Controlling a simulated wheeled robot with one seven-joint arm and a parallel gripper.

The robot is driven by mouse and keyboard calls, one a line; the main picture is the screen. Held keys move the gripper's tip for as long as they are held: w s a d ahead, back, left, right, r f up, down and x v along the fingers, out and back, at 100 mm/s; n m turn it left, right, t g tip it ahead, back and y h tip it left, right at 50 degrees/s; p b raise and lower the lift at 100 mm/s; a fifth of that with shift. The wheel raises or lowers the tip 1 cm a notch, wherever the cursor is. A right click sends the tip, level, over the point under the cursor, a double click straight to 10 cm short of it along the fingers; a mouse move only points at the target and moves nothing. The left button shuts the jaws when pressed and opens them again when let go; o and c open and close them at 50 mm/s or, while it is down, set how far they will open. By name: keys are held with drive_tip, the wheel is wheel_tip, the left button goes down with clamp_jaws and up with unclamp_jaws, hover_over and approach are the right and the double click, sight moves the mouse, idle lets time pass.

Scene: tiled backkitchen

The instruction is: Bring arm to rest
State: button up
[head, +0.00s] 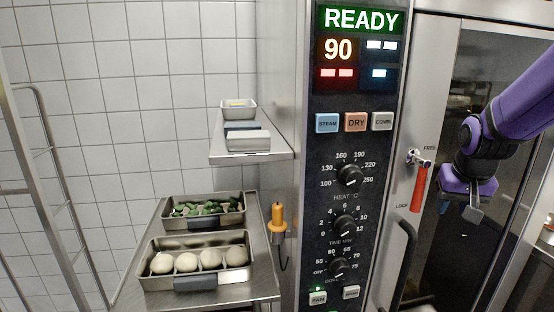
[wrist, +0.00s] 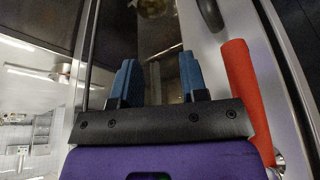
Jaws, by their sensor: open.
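My purple arm reaches in from the right in the head view. My gripper (head: 474,212) hangs in front of the dark glass oven door (head: 490,90), to the right of the red door handle (head: 419,189). In the wrist view my gripper (wrist: 158,80) shows two blue fingers spread apart with nothing between them. The red handle also shows in the wrist view (wrist: 242,95), just right of the fingers and apart from them.
The oven panel (head: 345,130) reads READY and 90. Left of it, a steel counter (head: 140,290) holds a tray of pale round pieces (head: 240,277) and a tray of green pieces (head: 240,218). A shelf (head: 270,157) with small containers is above. An orange probe (head: 277,218) hangs beside the oven.

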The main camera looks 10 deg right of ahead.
drive_tip(key=s+a+r+n, duration=0.2)
drive_tip(key=s+a+r, duration=0.3)
drive_tip(key=s, duration=0.3)
drive_tip(key=s+a+r+n+t+y, duration=0.1)
drive_tip(key=s+a+r+n, duration=0.1)
drive_tip(key=s+a+r, duration=0.3)
drive_tip(key=s+a, duration=0.3)
drive_tip(key=s, duration=0.1)
drive_tip(key=shift+t, duration=0.3)
